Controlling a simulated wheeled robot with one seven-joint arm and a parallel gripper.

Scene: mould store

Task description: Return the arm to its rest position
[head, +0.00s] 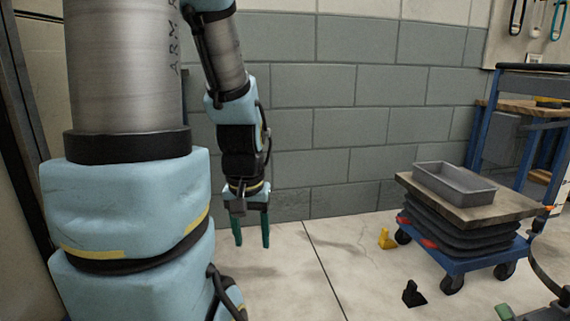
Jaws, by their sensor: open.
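My gripper (251,230) hangs at the end of my arm, left of the picture's middle, with its two dark green fingers pointing down. The fingers stand apart with nothing between them. The gripper is in front of the grey block wall and above the pale floor, touching nothing that I can see. My arm comes down from the top edge, with light blue and metal links. A large near part of my arm fills the left side and hides what is behind it.
A wheeled lift cart (455,261) with a wooden top stands at right, carrying a grey tray (432,187). A yellow piece (386,238) and a black piece (413,293) are on the floor left of it. A blue-framed bench (488,123) is behind. Middle floor is clear.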

